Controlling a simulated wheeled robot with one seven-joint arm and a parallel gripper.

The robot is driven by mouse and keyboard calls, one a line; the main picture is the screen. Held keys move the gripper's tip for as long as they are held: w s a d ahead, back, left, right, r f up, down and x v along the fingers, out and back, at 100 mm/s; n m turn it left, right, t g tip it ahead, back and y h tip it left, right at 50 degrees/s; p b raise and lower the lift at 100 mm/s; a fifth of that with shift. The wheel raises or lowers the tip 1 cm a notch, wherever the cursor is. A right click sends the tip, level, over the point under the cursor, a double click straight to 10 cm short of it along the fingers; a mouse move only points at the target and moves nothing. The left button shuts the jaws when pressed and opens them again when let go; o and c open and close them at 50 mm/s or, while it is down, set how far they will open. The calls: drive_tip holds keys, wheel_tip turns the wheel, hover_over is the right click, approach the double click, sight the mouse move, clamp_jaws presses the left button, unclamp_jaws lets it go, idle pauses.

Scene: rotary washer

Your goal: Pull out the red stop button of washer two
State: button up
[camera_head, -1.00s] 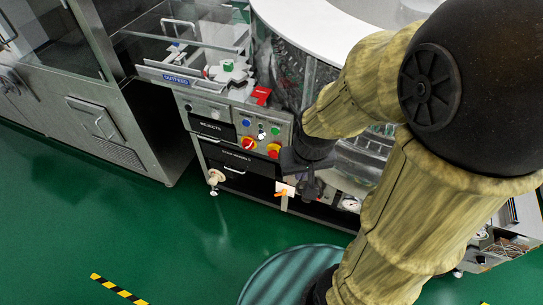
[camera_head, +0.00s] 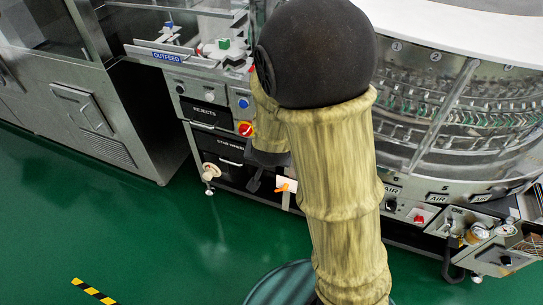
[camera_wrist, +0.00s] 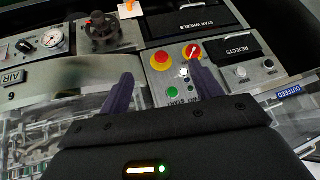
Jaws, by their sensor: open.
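In the wrist view a red mushroom button (camera_wrist: 160,58) on a yellow collar sits on the grey control panel. A red and yellow rotary switch (camera_wrist: 192,52) is beside it on the right; it also shows in the head view (camera_head: 245,128). My gripper (camera_wrist: 165,82) is open and empty, its two dark fingers pointing at the panel, with the red button beyond them and roughly between them. No contact shows. In the head view my arm hides the red button and most of my gripper. No label naming washer two is readable.
A green button (camera_wrist: 173,92) lies close to the fingers. A dark hand knob (camera_wrist: 103,30) and a gauge (camera_wrist: 53,38) are at the left. The OUTFEED shelf (camera_head: 168,57) is above the panel in the head view.

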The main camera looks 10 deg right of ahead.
drive_tip(key=w+a+f+m+t+h+b, duration=0.2)
drive_tip(key=f+t+h+b, duration=0.2)
drive_tip(key=f+b, duration=0.5)
drive_tip(key=w+a+f+m+t+h+b, duration=0.2)
drive_tip(key=f+h+b, duration=0.3)
drive_tip(key=f+b, duration=0.3)
drive_tip(key=w+t+b, duration=0.1)
drive_tip(key=b, duration=0.3)
drive_tip(key=shift+w+f+m+t+b, duration=0.3)
drive_tip(key=shift+w+f+m+t, duration=0.05)
drive_tip(key=shift+f+m+t, duration=0.05)
drive_tip(key=shift+w, duration=0.1)
drive_tip(key=b+x, duration=0.5)
drive_tip(key=x, duration=1.2)
drive_tip(key=shift+w, duration=0.15)
